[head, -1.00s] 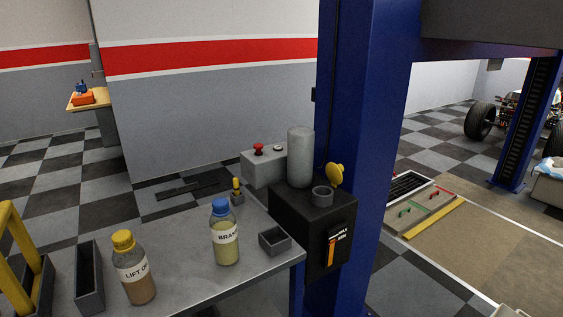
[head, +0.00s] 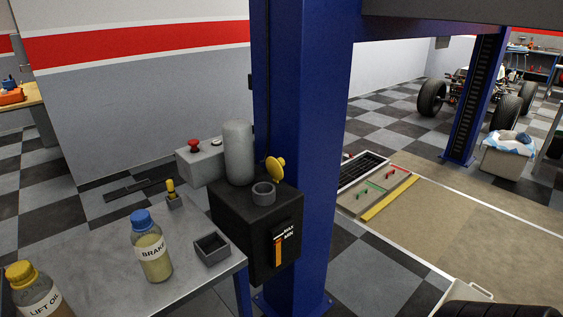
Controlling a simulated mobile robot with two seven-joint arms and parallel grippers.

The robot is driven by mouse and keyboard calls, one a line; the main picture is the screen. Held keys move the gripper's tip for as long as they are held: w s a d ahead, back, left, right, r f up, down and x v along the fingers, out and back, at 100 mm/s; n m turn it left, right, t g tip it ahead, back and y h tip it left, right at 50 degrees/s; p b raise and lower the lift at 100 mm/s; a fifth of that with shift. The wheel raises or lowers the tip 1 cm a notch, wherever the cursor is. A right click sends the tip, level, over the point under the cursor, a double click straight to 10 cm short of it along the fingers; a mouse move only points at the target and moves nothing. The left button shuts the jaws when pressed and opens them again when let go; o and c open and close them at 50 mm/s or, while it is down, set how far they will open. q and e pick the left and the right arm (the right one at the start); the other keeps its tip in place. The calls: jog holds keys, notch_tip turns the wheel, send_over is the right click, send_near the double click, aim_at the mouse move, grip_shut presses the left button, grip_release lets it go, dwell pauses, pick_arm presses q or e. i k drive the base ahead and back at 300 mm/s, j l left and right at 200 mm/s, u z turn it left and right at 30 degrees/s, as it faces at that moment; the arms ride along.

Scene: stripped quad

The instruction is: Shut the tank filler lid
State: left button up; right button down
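The black tank (head: 250,240) is fixed to the blue lift post, with a grey cylinder (head: 239,152) standing on its top. A short dark filler neck (head: 263,194) rises from the tank's front top, its mouth uncovered. The yellow round filler lid (head: 275,169) stands tilted up behind the neck, open. An orange level strip with MAX and MIN marks shows on the tank's front face. Neither of my grippers is in the head view.
A grey bench (head: 105,262) at the left holds a BRAKE bottle (head: 152,250) with a blue cap, a LIFT OIL bottle (head: 38,294) with a yellow cap and a small open box (head: 212,248). The blue post (head: 300,130) rises directly behind the tank. A grey box with a red button (head: 194,146) stands left.

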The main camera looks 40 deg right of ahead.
aim_at(273, 167)
jog(key=l+u, duration=0.45)
jog(key=l, duration=3)
